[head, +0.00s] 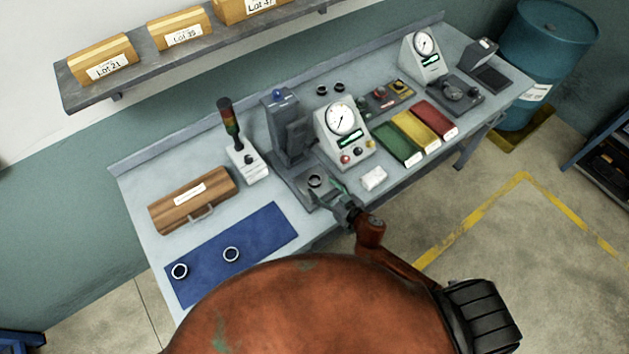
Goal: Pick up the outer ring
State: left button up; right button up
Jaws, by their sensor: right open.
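Several small rings show. Two pale, dark-centred rings lie apart on the blue mat: a left ring (179,271) and a right ring (231,254). Another ring (315,180) sits on the base of the grey grinding machine (284,122). Two darker rings lie at the back of the bench, a left one (322,90) and a right one (339,87). I cannot tell which of them is the outer ring. My right gripper (325,193) is open, just right of the ring on the machine base and close to it. My left gripper is out of view.
A gauge box (343,133) stands right of the machine, with a white block (373,179) before it. Green, yellow and red trays (396,143) lie further right. A wooden case (193,200) and a signal lamp (238,152) stand left. My orange arm covers the front.

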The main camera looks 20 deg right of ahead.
aim_at(312, 176)
jog(key=x, duration=0.4)
jog(key=shift+w+a+r+p, duration=0.2)
jog(key=shift+w+r+p, duration=0.15)
jog(key=shift+w+a+f, duration=0.15)
jog(key=shift+w+f, duration=0.05)
jog(key=shift+w, duration=0.2)
jog(key=shift+c, duration=0.7)
jog(key=c, duration=1.3)
jog(key=shift+r, duration=0.15)
